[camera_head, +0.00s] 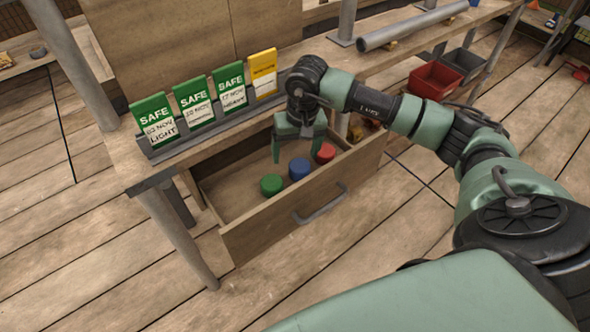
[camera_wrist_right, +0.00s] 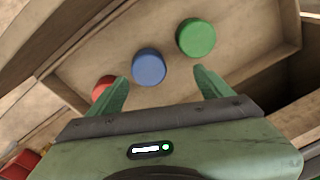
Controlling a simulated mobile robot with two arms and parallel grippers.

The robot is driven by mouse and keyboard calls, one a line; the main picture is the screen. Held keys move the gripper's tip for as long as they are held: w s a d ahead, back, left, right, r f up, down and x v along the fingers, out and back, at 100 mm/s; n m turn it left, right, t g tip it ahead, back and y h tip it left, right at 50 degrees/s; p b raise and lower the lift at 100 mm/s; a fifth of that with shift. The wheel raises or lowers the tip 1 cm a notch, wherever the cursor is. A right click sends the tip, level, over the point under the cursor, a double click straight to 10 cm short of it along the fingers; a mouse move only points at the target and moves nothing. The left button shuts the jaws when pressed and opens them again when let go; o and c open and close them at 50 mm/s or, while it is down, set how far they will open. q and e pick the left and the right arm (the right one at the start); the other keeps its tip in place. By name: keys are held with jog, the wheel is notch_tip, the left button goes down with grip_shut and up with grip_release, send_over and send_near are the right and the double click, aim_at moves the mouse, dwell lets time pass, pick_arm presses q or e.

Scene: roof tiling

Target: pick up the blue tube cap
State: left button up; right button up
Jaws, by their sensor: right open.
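The blue tube cap (camera_head: 299,168) stands in the open wooden drawer (camera_head: 235,195), between a green cap (camera_head: 271,185) and a red cap (camera_head: 325,153). My right gripper (camera_head: 292,158) is open and empty above the drawer, slightly behind the caps in the head view. In the right wrist view the blue cap (camera_wrist_right: 149,67) lies ahead of the gap between the open fingers (camera_wrist_right: 160,88), apart from them. The green cap (camera_wrist_right: 196,38) is farther right there, and the red cap (camera_wrist_right: 104,87) is partly hidden by the left finger. My left gripper is not in view.
The drawer front has a grey handle (camera_head: 320,204). Above it, the bench holds a rack with green SAFE cards (camera_head: 193,104) and a yellow card (camera_head: 263,73). A grey pipe (camera_head: 412,26) lies farther right, with a red bin (camera_head: 434,80) below.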

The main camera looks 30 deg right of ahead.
aim_at(300, 165)
jog(key=shift+d+f+h, duration=0.1)
jog(key=shift+d+h, duration=0.2)
jog(key=shift+d, duration=0.6)
jog(key=shift+d+f, duration=0.15)
jog(key=shift+f, duration=0.15)
jog(key=f, duration=0.7)
jog(key=shift+w+b, duration=0.4)
jog(key=shift+r, duration=0.1)
jog(key=c, duration=1.4)
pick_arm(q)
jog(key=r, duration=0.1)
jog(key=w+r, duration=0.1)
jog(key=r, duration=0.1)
pick_arm(e)
jog(key=shift+r, duration=0.1)
jog(key=shift+w+r, duration=0.1)
jog(key=shift+r, duration=0.5)
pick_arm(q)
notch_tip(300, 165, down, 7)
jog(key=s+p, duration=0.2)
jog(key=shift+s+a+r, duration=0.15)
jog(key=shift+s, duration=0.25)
pick_arm(e)
notch_tip(300, 165, up, 19)
jog(key=shift+f, duration=0.15)
